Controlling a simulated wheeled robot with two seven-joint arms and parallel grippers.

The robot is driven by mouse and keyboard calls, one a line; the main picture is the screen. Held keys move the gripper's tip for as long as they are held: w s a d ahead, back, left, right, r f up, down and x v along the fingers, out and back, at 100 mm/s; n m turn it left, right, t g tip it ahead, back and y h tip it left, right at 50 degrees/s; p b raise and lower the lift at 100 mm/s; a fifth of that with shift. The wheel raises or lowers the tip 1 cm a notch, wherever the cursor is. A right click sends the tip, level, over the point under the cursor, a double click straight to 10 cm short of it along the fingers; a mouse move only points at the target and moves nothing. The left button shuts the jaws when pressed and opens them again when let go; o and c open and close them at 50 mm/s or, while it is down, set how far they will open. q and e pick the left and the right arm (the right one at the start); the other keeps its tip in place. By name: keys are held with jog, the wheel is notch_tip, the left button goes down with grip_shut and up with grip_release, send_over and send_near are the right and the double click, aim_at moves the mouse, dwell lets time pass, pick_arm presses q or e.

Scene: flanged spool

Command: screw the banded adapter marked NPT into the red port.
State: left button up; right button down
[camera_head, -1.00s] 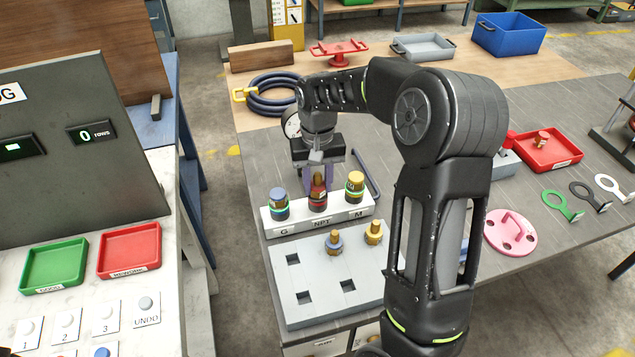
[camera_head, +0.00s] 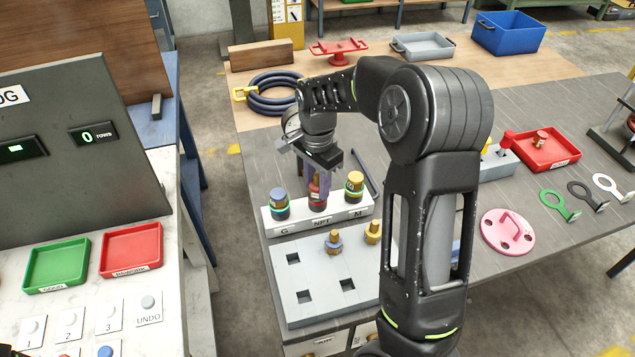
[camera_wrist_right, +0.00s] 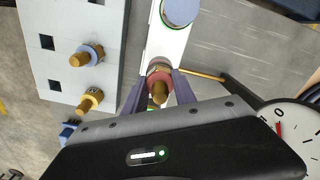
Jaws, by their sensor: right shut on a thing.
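A white block (camera_head: 280,222) marked G, NPT and M carries three ports. The red port stands at the NPT label in the middle. My right gripper (camera_head: 316,190) points down there, its purple fingers shut around the red-banded adapter (camera_head: 314,189). In the right wrist view the adapter's brass tip (camera_wrist_right: 159,92) and red band show between the fingers (camera_wrist_right: 159,95). The adapter looks upright over the port; the fingers hide how deep it sits. A blue-topped piece (camera_head: 279,203) stands at G and a yellow-topped one (camera_head: 354,185) at M. My left gripper is out of view.
A grey plate (camera_head: 315,310) with square holes lies in front, holding a blue-collared fitting (camera_head: 334,243) and a yellow-collared one (camera_head: 373,233). A dial gauge (camera_wrist_right: 292,135) is close to the gripper. A coiled blue hose (camera_head: 272,98) lies behind.

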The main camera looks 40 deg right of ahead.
jog(key=m+p, duration=0.1)
jog(key=m, duration=0.2)
jog(key=shift+r, duration=0.15)
jog(key=m+p, duration=0.1)
jog(key=m, duration=0.3)
jog(key=shift+r+p, duration=0.1)
jog(key=shift+p, duration=0.25)
jog(key=shift+f+m, duration=0.3)
jog(key=shift+m, duration=0.7)
jog(key=m, duration=0.2)
jog(key=shift+m, duration=0.3)
jog(key=c, duration=0.9)
grip_release()
